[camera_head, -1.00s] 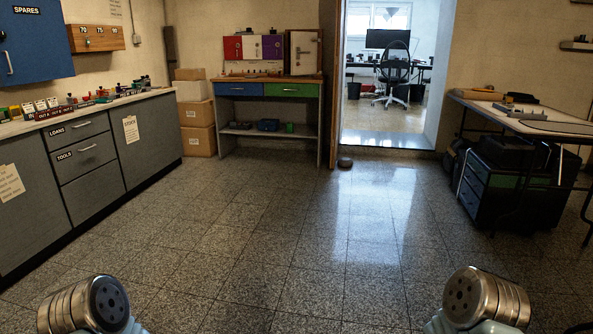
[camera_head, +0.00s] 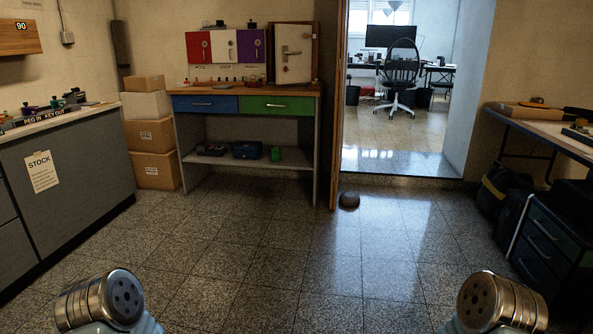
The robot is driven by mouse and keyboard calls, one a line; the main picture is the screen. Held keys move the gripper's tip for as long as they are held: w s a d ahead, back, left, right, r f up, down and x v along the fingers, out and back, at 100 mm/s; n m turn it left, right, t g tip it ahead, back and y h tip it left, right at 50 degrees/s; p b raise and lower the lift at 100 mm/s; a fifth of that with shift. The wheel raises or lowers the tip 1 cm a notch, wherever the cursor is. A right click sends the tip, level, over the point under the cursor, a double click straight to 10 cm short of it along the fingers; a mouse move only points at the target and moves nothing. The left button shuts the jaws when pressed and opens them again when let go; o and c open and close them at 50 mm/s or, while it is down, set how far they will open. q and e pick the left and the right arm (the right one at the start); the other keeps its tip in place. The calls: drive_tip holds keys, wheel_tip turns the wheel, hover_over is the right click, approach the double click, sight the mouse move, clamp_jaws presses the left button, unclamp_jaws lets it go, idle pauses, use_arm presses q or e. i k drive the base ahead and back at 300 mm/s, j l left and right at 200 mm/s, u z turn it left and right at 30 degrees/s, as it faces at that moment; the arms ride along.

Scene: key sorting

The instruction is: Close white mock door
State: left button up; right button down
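The white mock door (camera_head: 295,62) stands in a wooden frame (camera_head: 276,50) on the right part of the workbench against the back wall. It has a metal lever handle on its left side and looks slightly ajar, swung out at an angle from the frame. Metal ends of my two arms show at the lower left and lower right of the picture, well in front of the bench. The fingers of both grippers are not in view.
The workbench (camera_head: 246,90) has a blue drawer (camera_head: 205,104) and a green drawer (camera_head: 277,106). Boxes (camera_head: 152,153) are stacked at its left. A grey counter (camera_head: 70,165) runs along the left, a table (camera_head: 545,130) stands right. A dark round doorstop (camera_head: 349,200) lies by the doorway. The middle floor is clear.

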sight(288, 37)
drive_tip(key=i, duration=2.3)
